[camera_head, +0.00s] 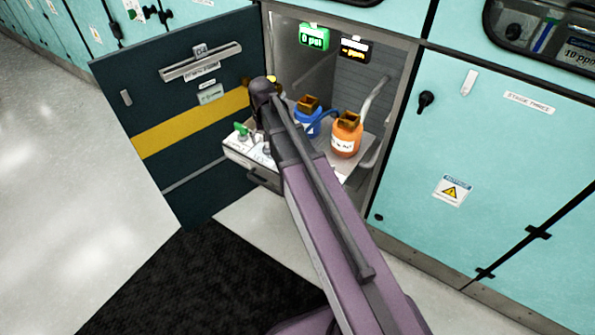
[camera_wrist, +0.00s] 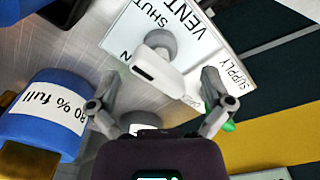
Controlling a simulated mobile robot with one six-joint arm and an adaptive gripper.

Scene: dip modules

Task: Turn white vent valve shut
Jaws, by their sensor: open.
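The white vent valve (camera_wrist: 160,68) is in the wrist view, on a white panel (camera_wrist: 205,35) marked VENT and SHUT. Its handle juts from the round hub toward my gripper, away from the SHUT word. The last letter of another label shows left of it. My gripper (camera_wrist: 160,84) is open, with one finger on each side of the handle. Gaps show between handle and fingers, and I cannot tell their depth. In the head view my arm covers the gripper and most of the valve.
A green handle (camera_head: 242,130) is on the same shelf, by the SUPPLY label. A blue bottle (camera_head: 308,120), marked 80 % full in the wrist view, and an orange bottle (camera_head: 346,135) stand beside my arm. The dark cabinet door (camera_head: 175,125) hangs open at left. A green display (camera_head: 313,37) reads 0 psi.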

